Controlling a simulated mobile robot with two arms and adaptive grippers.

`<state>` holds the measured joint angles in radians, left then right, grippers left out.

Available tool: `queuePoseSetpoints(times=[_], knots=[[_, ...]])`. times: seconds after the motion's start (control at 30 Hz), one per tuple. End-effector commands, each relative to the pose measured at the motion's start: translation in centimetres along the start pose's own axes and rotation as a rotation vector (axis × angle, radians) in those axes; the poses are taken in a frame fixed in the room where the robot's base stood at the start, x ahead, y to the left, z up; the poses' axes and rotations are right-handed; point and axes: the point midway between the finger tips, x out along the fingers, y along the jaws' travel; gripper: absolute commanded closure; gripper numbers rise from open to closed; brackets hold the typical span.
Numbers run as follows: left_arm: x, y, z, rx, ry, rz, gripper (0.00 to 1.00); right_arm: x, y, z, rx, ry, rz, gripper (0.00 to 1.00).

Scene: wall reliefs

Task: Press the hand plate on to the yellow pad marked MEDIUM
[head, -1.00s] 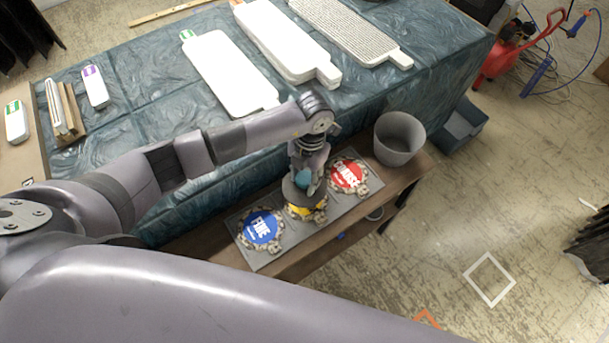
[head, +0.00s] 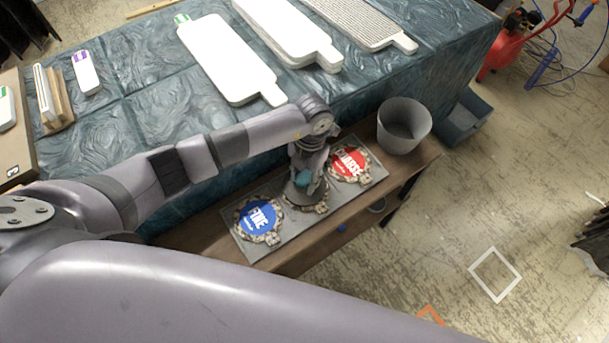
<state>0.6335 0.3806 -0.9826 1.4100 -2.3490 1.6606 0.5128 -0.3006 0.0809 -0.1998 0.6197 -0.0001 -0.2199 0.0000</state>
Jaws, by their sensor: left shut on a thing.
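My left gripper (head: 310,172) points down over the grey board (head: 346,205) and is shut on the teal handle of the hand plate (head: 296,193), a grey disc. The plate lies over the middle pad of the row. It hides that pad's yellow face and any marking; only part of the pad's tan rim (head: 309,208) shows below it. Whether plate and pad touch is hard to tell. The blue FINE pad (head: 258,221) is to the left and the red pad (head: 350,164) to the right. My right gripper is not in view.
A grey bucket (head: 403,126) stands right of the red pad on the brown bench (head: 318,255). Behind is a table with a teal cover (head: 143,125), bearing white paddle-shaped boards (head: 228,58). The floor at right is mostly clear.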

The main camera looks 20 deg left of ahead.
Motion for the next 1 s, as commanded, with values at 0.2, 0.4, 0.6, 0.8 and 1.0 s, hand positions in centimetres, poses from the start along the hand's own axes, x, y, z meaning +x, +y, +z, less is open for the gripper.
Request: queuePoseSetpoints(times=[0.2, 0.4, 0.6, 0.8, 1.0], knots=[[-0.06, -0.03, 0.00, 0.001, 0.000, -0.001, 0.84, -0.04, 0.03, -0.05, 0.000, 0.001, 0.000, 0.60], [-0.06, -0.03, 0.00, 0.001, 0.000, 0.000, 0.84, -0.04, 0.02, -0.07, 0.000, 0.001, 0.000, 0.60], [0.10, -0.02, 0.02, 0.001, 0.000, 0.000, 0.84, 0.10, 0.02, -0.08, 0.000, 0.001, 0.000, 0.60], [0.35, -0.02, 0.06, 0.001, 0.000, 0.000, 0.84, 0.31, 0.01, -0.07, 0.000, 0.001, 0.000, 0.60], [0.59, -0.01, 0.09, 0.001, 0.000, 0.000, 0.84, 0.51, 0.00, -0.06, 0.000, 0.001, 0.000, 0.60]])
